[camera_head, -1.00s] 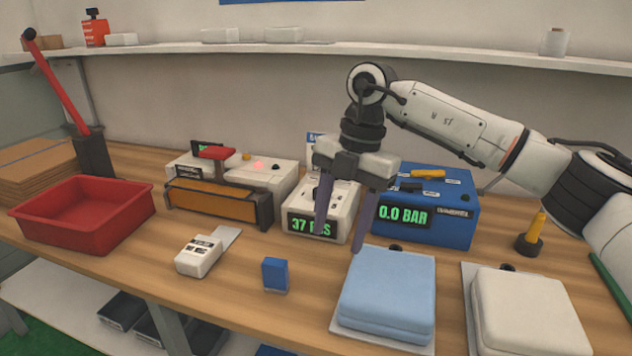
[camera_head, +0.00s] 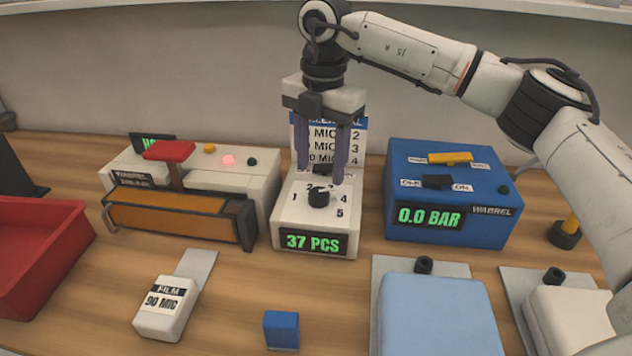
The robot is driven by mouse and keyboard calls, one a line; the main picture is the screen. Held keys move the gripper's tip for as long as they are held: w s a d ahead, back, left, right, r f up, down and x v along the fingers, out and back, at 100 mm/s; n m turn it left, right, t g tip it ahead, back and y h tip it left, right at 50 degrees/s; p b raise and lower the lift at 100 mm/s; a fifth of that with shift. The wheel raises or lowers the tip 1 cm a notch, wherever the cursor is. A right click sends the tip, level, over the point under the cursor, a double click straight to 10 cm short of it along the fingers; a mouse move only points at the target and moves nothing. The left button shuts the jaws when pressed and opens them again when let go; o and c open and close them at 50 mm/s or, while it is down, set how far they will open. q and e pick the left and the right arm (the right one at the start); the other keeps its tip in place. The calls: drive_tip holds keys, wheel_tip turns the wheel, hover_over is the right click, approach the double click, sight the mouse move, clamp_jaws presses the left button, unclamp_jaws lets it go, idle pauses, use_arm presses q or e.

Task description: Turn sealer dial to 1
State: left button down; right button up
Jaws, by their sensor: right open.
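The black dial knob (camera_head: 319,198) stands on top of a small white box (camera_head: 290,221) whose green display reads 37 PCS. Numbers 1 to 5 ring the knob, with 1 at its left and 5 at its lower right. Which number the knob points to is too small to tell. My right gripper (camera_head: 321,175) is open and empty, fingers pointing down, just above and slightly behind the knob in the picture. I cannot tell that it touches anything. A material chart (camera_head: 326,132) behind the box is partly hidden by the gripper. My left gripper is not in view.
A white machine with an orange front roll (camera_head: 170,220) and red handle stands left. A blue box (camera_head: 450,185) reading 0.0 BAR stands right. A film gauge (camera_head: 165,307) reading 90 MIC, small blue block (camera_head: 281,330), blue pad (camera_head: 440,315) and red tray (camera_head: 40,250) are nearer.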

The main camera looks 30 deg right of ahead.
sight(319, 192)
wheel_tip(319, 192, down, 5)
drive_tip(key=shift+w+f, duration=0.1)
drive_tip(key=shift+f, duration=0.4)
drive_tip(key=c, duration=1)
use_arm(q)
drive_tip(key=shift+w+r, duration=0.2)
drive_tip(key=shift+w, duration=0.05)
use_arm(e)
drive_tip(key=shift+c, duration=0.2)
